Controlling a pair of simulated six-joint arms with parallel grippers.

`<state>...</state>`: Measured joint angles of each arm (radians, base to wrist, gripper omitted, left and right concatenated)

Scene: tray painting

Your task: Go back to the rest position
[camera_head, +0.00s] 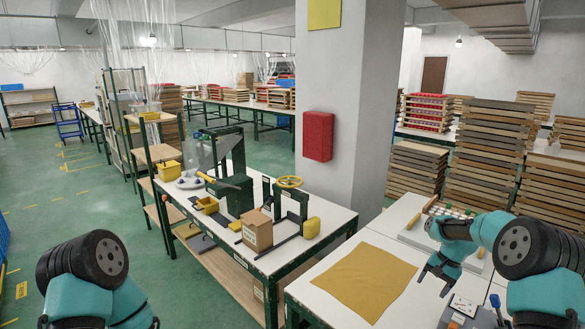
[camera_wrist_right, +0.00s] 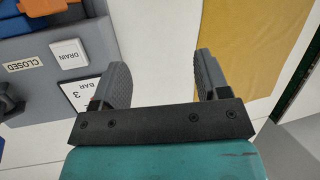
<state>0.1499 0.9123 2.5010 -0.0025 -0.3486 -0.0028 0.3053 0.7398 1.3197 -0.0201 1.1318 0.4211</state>
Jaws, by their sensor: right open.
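My right gripper (camera_head: 434,282) hangs over the white table (camera_head: 335,307), just right of the ochre cloth (camera_head: 365,280). Its fingers point down and stand apart with nothing between them. In the right wrist view the gripper (camera_wrist_right: 163,62) is open above bare white tabletop, with the cloth (camera_wrist_right: 238,40) to its right and a grey panel (camera_wrist_right: 60,55) to its left. My left arm shows only as a teal and black link at the lower left of the head view; its gripper is out of the picture.
Behind the right arm lies a pale board (camera_head: 413,236) with small green and white pieces, partly hidden. A second table holds a cardboard box (camera_head: 257,232) and green fixtures. A pillar (camera_head: 345,120) stands behind.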

